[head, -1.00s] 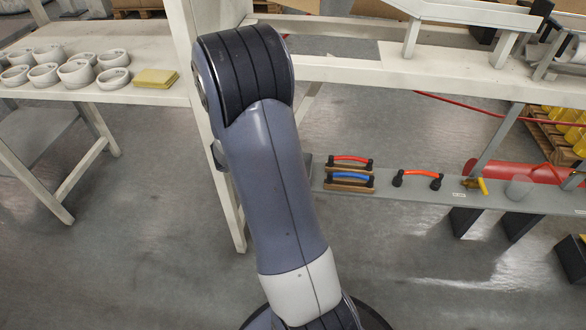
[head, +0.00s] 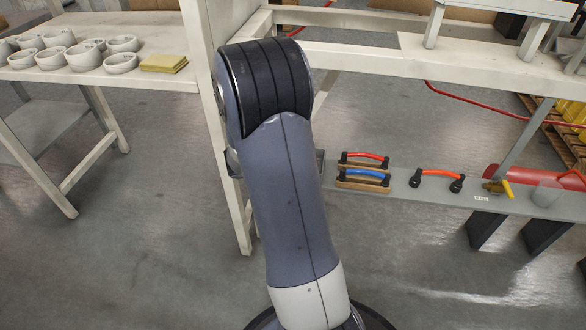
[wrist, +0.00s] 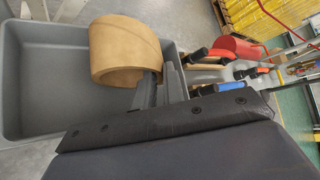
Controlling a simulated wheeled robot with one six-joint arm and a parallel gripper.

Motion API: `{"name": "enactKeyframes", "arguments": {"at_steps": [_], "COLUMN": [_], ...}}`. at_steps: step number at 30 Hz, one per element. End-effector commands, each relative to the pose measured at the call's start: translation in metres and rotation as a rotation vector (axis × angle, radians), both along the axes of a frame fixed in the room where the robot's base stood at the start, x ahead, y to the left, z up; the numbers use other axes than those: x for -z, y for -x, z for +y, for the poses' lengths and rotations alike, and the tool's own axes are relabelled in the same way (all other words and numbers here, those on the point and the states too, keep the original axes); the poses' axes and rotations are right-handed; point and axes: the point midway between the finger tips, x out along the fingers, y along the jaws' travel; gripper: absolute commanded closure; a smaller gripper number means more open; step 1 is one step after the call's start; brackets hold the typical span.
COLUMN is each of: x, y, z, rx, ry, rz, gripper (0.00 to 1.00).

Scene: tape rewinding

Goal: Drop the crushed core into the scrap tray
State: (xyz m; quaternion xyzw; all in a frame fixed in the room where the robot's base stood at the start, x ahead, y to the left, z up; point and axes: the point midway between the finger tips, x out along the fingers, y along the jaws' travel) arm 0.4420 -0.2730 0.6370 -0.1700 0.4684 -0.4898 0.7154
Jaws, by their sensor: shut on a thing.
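The core (wrist: 125,45) is a tan cardboard ring, seen in the wrist view. My gripper (wrist: 158,84) is shut on the core's wall at its lower right. The core hangs at the right part of the grey tray (wrist: 65,130) and overlaps its far and right rim. I cannot tell whether it touches the tray. The tray's visible inside is empty.
A grey shelf (head: 407,197) with red- and blue-handled tools (head: 362,178) stands to the right. A white table (head: 120,78) at left carries several white rings (head: 55,57) and yellow pads (head: 164,63). A white frame post (head: 213,60) stands close to my arm.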

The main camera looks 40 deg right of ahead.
Motion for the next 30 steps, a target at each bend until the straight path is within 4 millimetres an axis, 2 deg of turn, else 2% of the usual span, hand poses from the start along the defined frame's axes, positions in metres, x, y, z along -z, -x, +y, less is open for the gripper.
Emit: {"name": "enactKeyframes", "arguments": {"at_steps": [5, 6, 15, 23, 26, 30], "x": [-0.001, -0.001, -0.001, -0.002, -0.008, -0.023], "y": [0.000, 0.000, 0.000, 0.000, 0.000, 0.001], "z": [0.000, 0.000, 0.000, 0.002, 0.010, 0.032], "rx": [0.000, 0.000, 0.000, -0.001, -0.004, -0.006], "ry": [0.000, 0.000, 0.000, 0.001, 0.000, 0.000], "rz": [0.000, 0.000, 0.000, 0.000, -0.001, -0.002], "gripper": [1.00, 0.89, 0.65, 0.65, 0.65, 0.65]}}
